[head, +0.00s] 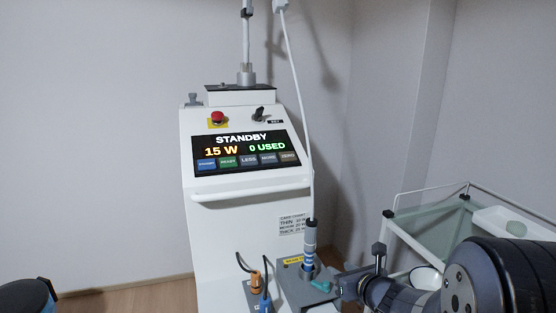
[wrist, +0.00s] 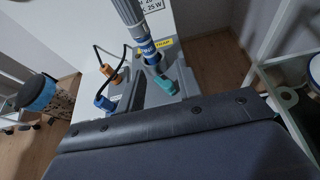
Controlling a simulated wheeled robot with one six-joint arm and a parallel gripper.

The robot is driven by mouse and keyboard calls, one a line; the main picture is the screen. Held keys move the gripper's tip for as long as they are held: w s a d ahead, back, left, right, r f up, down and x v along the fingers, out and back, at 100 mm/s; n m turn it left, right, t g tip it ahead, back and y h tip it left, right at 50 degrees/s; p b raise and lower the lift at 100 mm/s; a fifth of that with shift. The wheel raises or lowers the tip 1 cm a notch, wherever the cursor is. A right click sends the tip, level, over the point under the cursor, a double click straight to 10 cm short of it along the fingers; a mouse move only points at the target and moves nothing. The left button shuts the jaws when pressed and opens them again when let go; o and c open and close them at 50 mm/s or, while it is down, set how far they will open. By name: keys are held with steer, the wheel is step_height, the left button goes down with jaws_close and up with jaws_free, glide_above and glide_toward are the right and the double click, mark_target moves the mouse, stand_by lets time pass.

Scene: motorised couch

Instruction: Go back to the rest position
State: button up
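My gripper (head: 328,284) is at the holder on the front of the white machine (head: 250,220). A teal fingertip (wrist: 165,86) is close beside the lower end of the grey handpiece (head: 310,238), which has a blue band. The handpiece stands upright in the grey holder block (head: 290,288), its white cable rising from its top. In the wrist view the handpiece (wrist: 132,14) comes down from the top. The second finger is not clear, so I cannot tell whether the fingers touch the handpiece or how far apart they are.
The machine's screen (head: 245,151) reads STANDBY, 15 W, 0 USED. Orange (head: 256,283) and blue (head: 265,302) cable plugs are left of the holder. A glass-sided trolley (head: 400,232) stands right, close to my arm. A large dark surface (wrist: 180,150) fills the lower wrist view.

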step_height(320, 180, up, 13)
steer(key=s+p, duration=0.1)
steer(key=p, duration=1.7)
steer(key=shift+s+f, duration=0.1)
